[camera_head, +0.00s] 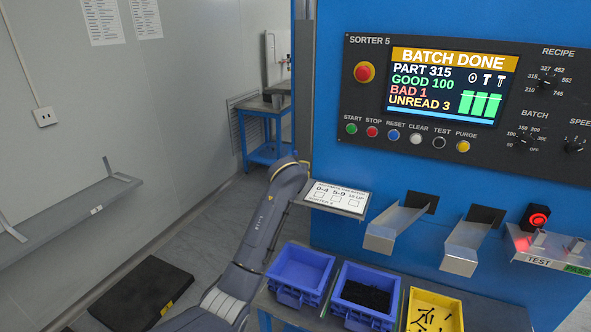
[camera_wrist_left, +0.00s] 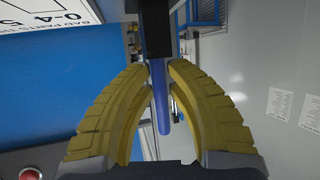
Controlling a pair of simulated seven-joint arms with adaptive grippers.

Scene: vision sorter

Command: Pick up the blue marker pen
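The blue marker pen (camera_wrist_left: 162,110) shows in the left wrist view as a slim blue rod between the yellow fingers of my left gripper (camera_wrist_left: 160,68). The fingertips are close together and appear to press on both sides of it. A black block (camera_wrist_left: 155,28) is at the pen's far end; I cannot tell whether it is part of the pen or a holder. In the head view my left arm hides its gripper and the pen, just left of the small white placard (camera_head: 338,198). My right gripper is in neither view.
The blue sorter cabinet (camera_head: 330,110) stands close beside my left arm. Below are two blue bins (camera_head: 299,297) (camera_head: 361,316) and a yellow bin (camera_head: 409,321) with dark parts. Metal chutes (camera_head: 392,224) (camera_head: 466,243) jut from the cabinet.

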